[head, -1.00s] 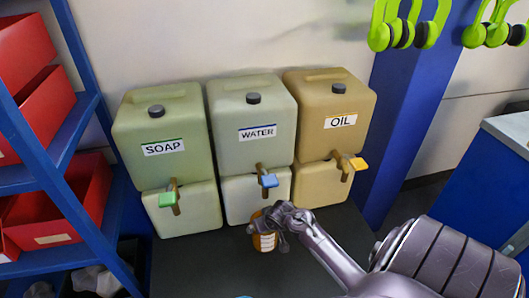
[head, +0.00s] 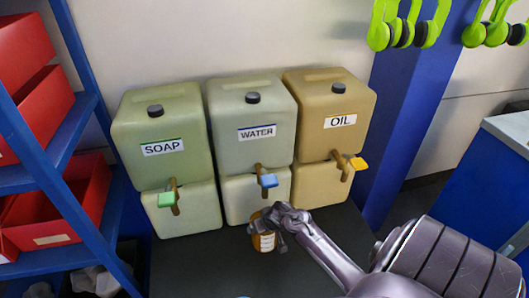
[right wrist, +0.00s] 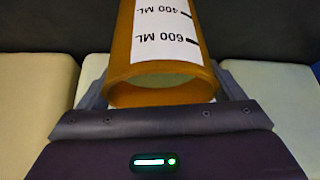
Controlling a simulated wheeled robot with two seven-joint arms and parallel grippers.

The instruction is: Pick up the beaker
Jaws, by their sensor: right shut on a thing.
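An orange beaker (head: 263,240) with a white measuring label stands upright, at or just above the dark surface, in front of the water container. I cannot tell whether it touches the surface. My right gripper (head: 272,222) reaches in from the right and is shut on the beaker near its top. In the right wrist view the beaker (right wrist: 160,50) sits between the two fingers of my right gripper (right wrist: 160,98), its open rim facing the camera and its label showing 400 and 600 ML. My left gripper does not show.
Containers labelled soap (head: 165,130), water (head: 255,110) and oil (head: 335,100) stand in a row behind the beaker, with green, blue and yellow taps. A blue rack (head: 75,195) with red bins is at left. The dark surface (head: 200,265) has free room.

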